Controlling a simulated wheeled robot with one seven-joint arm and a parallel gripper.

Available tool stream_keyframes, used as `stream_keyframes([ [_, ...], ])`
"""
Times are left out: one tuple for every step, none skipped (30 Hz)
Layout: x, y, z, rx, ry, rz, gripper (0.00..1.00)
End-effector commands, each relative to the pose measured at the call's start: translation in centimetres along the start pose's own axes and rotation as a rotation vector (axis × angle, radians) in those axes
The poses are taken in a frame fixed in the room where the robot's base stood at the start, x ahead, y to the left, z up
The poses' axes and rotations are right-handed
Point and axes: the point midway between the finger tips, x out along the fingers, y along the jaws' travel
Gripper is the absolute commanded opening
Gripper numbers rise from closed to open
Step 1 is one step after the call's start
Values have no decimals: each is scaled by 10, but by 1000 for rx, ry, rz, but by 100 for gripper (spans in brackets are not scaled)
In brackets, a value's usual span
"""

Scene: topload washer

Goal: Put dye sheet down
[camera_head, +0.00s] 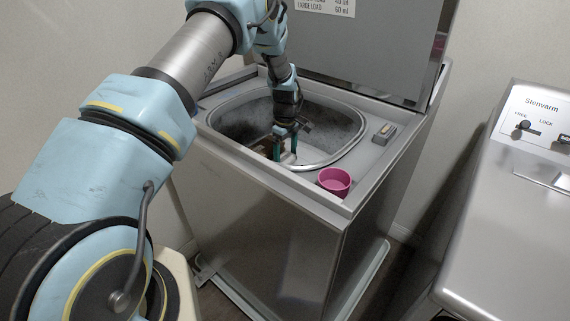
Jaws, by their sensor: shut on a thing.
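My gripper (286,154) reaches down into the open tub of the topload washer (270,195), close to the front edge of the opening. Its teal fingers are shut on a small pale piece (288,158), which I take to be the dye sheet. Only a little of the sheet shows between and below the fingers, and its outline is hard to make out. A small brownish patch shows just left of the fingers, too unclear to name.
The washer's lid (375,45) stands open at the back. A pink cup (334,181) sits on the front right rim, and a small grey box-like part (384,134) is on the right rim. A second machine (515,190) stands at the right, with a floor gap between.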

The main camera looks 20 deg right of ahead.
Motion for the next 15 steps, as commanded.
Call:
stream_keyframes([
  [3, 0, 0, 0, 0, 0, 32],
  [5, 0, 0, 0, 0, 0, 32],
  [10, 0, 0, 0, -1, -2, 32],
  [15, -1, 0, 0, -2, -3, 32],
  [19, -1, 0, 0, -2, -2, 32],
  [25, -1, 0, 0, -2, -2, 32],
  [30, 0, 0, 0, -1, -2, 32],
  [34, 0, 0, 0, -1, -2, 32],
  [38, -1, 0, 0, -1, -2, 32],
  [41, 0, 0, 0, 0, -1, 32],
  [43, 0, -1, 1, 0, 0, 32],
  [45, 0, -1, 1, 1, 0, 32],
  [45, 0, -1, 1, 1, 1, 32],
  [46, 0, -1, 1, 1, 1, 32],
  [46, 0, -1, 1, 1, 1, 32],
])
